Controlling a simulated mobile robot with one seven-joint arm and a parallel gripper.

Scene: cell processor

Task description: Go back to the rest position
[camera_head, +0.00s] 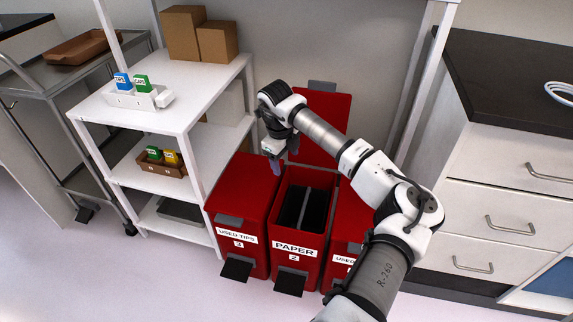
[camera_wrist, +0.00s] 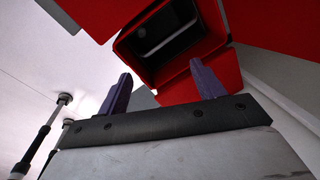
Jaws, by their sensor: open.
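My gripper (camera_head: 275,160) hangs near the raised lid side of the red bins, above the gap between the "USED TIPS 3" bin and the "PAPER 2" bin. In the wrist view its two purple fingers (camera_wrist: 162,92) stand wide apart with nothing between them. The paper bin (camera_head: 293,247) is open, and its red lid (camera_head: 325,115) stands up behind it. Its dark inside shows in both views. My arm is bent and reaches in from the lower right of the head view.
The closed used tips bin (camera_head: 238,205) stands left of the paper bin; another red bin (camera_head: 345,225) is partly behind my arm. A white shelf (camera_head: 190,85) holds cardboard boxes (camera_head: 184,33) and a small white rack (camera_head: 135,98). A drawer cabinet (camera_head: 500,155) stands at right.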

